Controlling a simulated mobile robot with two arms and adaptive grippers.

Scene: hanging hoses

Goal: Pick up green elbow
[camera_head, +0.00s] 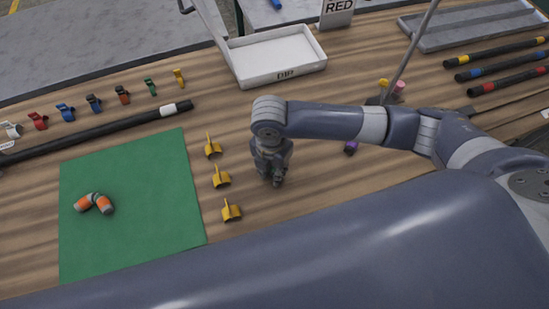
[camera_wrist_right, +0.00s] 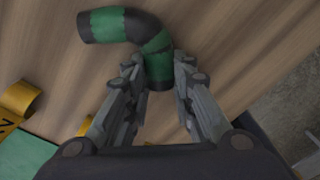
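The green elbow (camera_wrist_right: 120,24), a bent green pipe piece with black ends, lies on the wooden table in the right wrist view. My right gripper (camera_wrist_right: 159,68) has its two fingers on either side of the elbow's near leg, with what look like narrow gaps. It appears open around that leg. In the head view my right gripper (camera_head: 275,183) points down at the table, right of the yellow clips. The elbow is hidden behind it there. My left gripper is not in view.
Several yellow clips (camera_head: 222,178) stand just left of my right gripper. A green mat (camera_head: 130,165) holds an orange-and-grey elbow (camera_head: 95,203). A white bin (camera_head: 275,56) stands behind. A black hose (camera_head: 100,130) lies at the left. Bare table lies behind the gripper.

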